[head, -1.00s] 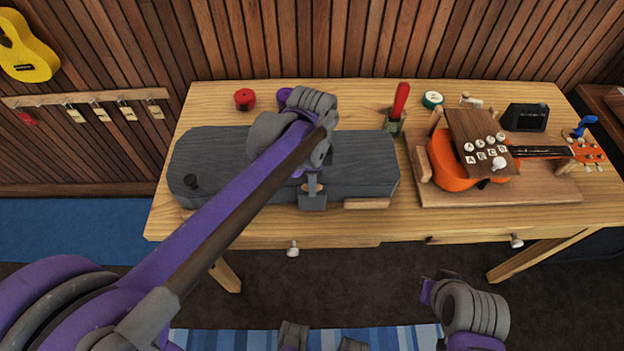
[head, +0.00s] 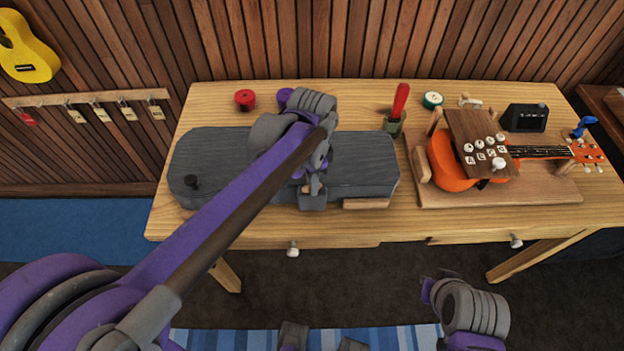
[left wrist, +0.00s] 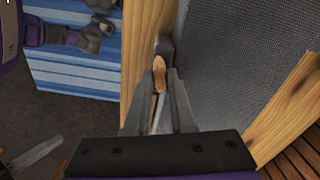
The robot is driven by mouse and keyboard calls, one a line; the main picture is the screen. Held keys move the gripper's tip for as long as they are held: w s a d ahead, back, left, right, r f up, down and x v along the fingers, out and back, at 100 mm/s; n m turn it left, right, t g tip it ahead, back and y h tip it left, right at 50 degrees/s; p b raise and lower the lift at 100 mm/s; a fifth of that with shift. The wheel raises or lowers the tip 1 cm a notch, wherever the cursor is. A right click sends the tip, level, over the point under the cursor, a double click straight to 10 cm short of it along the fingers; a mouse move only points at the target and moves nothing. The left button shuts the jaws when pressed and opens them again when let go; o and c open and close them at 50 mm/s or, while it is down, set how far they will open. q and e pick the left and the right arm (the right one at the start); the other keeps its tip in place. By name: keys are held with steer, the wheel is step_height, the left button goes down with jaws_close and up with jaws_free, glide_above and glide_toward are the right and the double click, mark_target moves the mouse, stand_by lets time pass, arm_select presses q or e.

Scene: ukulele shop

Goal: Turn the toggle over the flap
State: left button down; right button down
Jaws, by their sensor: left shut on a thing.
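The grey case (head: 365,160) lies shut along the left part of the table. Its grey flap (head: 312,202) hangs over the front side near the middle. The small wooden toggle (head: 315,187) is at the flap, mostly hidden by my left gripper (head: 316,180). In the left wrist view, the toggle (left wrist: 159,68) stands between the tips of my left gripper (left wrist: 162,90), which is shut on it. A piece of the grey flap (left wrist: 164,47) shows just beyond the toggle. My right gripper (head: 432,288) is low in front of the table, away from the case; its jaws are unclear.
The wooden table (head: 230,232) has a red spool (head: 245,99) behind the case. A red-handled tool in a green holder (head: 396,120) stands right of it. An orange ukulele (head: 450,172) lies in a wooden cradle farther right.

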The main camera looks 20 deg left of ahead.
arm_select(q)
steer(key=n, duration=0.7)
steer(key=shift+p, duration=0.3)
steer(key=n, duration=0.4)
steer(key=shift+n, duration=1.8)
steer(key=c, duration=0.8)
jaws_free()
steer(key=shift+o, duration=0.2)
steer(key=shift+r, duration=0.1)
